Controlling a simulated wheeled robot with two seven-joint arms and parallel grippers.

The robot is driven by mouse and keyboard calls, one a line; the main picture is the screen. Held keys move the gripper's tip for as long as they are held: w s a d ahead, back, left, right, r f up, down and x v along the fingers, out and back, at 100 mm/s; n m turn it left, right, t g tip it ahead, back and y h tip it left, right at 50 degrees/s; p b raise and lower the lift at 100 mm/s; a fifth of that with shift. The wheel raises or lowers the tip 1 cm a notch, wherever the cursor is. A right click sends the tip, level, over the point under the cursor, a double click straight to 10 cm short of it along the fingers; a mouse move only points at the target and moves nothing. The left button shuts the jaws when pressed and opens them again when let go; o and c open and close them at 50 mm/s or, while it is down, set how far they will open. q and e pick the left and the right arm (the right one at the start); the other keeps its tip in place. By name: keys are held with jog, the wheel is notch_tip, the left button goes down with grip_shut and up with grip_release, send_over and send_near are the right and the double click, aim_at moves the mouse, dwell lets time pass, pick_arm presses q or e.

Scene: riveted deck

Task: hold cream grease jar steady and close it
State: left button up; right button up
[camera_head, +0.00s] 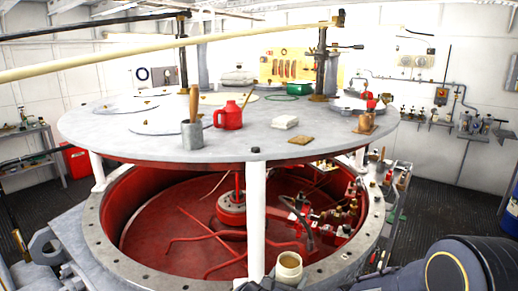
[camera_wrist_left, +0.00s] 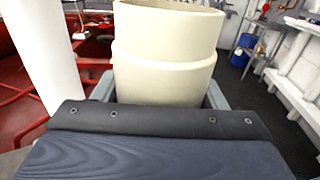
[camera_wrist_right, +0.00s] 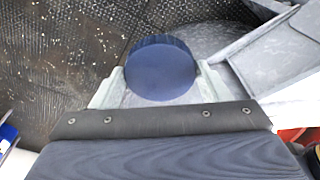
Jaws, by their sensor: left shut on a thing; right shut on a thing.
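The cream grease jar (camera_head: 289,268) is upright at the bottom middle of the head view, its mouth open and a tan inside showing. It fills the upper middle of the left wrist view (camera_wrist_left: 165,70). My left gripper (camera_wrist_left: 162,92) is shut on the jar, one finger on each side. A round dark blue lid (camera_wrist_right: 162,68) with a ridged edge shows in the right wrist view. My right gripper (camera_wrist_right: 160,82) is shut on this lid and is apart from the jar. The right fingers are not clearly visible in the head view.
A round grey table (camera_head: 255,125) on white posts stands ahead, above a red-lined ring pit (camera_head: 150,235). On it are a red can (camera_head: 229,117), a metal cup (camera_head: 192,135) and a white block (camera_head: 285,122). A white post (camera_head: 257,220) stands just behind the jar.

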jog(key=shift+f, duration=0.3)
pick_arm(q)
jog(key=s+a+f+n+t+y, duration=0.1)
jog(key=s+a+f+n+y, duration=0.2)
jog(key=a, duration=0.6)
jog(key=s+a+f+n+t+y, duration=0.1)
jog(key=s+a+f+y, duration=0.15)
jog(key=a+f, duration=0.5)
pick_arm(e)
jog(key=shift+f+b, duration=0.25)
jog(key=shift+b, duration=0.2)
jog(key=shift+f, duration=0.15)
jog(key=shift+f+b, duration=0.15)
jog(key=shift+b, duration=0.15)
pick_arm(q)
jog(key=s+a+r+n+y, duration=0.1)
jog(key=s+a+r, duration=0.2)
jog(key=a, duration=0.3)
jog(key=s+a+r+y, duration=0.2)
jog(key=s+a+r, duration=0.1)
jog(key=a, duration=0.3)
jog(key=shift+s+a+n, duration=0.2)
jog(key=shift+a+n, duration=0.15)
jog(key=shift+n, duration=0.05)
jog(key=shift+d, duration=0.1)
